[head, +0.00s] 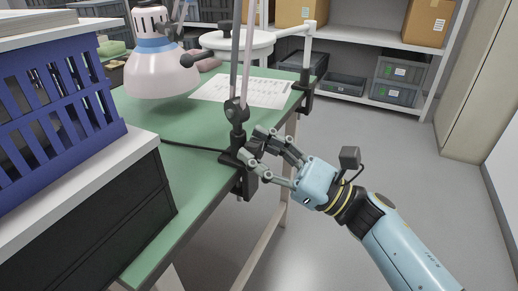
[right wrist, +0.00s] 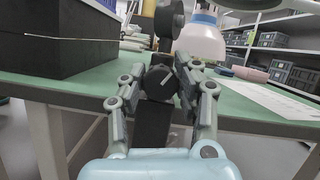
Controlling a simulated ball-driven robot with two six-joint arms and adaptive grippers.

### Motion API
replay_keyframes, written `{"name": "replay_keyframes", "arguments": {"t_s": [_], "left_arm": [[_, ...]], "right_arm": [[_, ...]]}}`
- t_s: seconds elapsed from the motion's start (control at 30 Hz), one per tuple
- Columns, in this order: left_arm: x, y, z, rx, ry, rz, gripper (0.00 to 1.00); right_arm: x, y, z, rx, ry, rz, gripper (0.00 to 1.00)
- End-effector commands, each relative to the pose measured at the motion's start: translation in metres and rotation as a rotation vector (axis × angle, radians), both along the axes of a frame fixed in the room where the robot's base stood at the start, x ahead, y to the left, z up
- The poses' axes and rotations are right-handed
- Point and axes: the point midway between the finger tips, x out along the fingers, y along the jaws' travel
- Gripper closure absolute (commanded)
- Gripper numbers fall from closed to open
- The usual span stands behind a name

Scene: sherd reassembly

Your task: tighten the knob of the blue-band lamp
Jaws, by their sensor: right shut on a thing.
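The blue-band lamp has a white shade (head: 165,78) with a blue band (head: 155,45) and hangs over the green table (head: 185,168); its shade also shows in the right wrist view (right wrist: 203,42). A black clamp (head: 246,184) with upright poles grips the table's edge. Its dark round knob (right wrist: 160,82) faces my right gripper, a light line across its face. My right gripper (head: 251,146) is shut on this knob, one finger on each side; in the wrist view the fingers (right wrist: 161,72) flank it. My left gripper is not in view.
A second white lamp (head: 238,42) has its own clamp (head: 304,98) farther along the edge. A printed sheet (head: 240,90) lies on the table. A blue crate (head: 50,120) on a black box (head: 95,215) fills the left. The floor (head: 390,160) at right is clear.

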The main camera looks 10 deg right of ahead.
Motion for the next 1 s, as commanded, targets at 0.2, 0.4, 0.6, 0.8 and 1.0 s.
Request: {"name": "replay_keyframes", "arguments": {"t_s": [0.2,0.4,0.6,0.8,1.0], "left_arm": [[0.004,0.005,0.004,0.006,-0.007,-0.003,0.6],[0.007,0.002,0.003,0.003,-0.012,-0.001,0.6],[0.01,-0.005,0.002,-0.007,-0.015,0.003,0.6],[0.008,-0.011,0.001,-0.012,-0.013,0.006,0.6],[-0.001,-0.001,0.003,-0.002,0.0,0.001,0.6]], "right_arm": [[0.0,0.0,0.002,0.141,0.209,-0.002,1.0],[0.001,-0.001,0.0,0.166,0.246,-0.002,1.0],[0.001,-0.001,0.0,0.164,0.244,-0.002,0.62],[0.001,-0.001,0.0,0.164,0.244,-0.001,0.45],[0.0,-0.001,0.0,0.163,0.244,-0.002,0.45]]}}
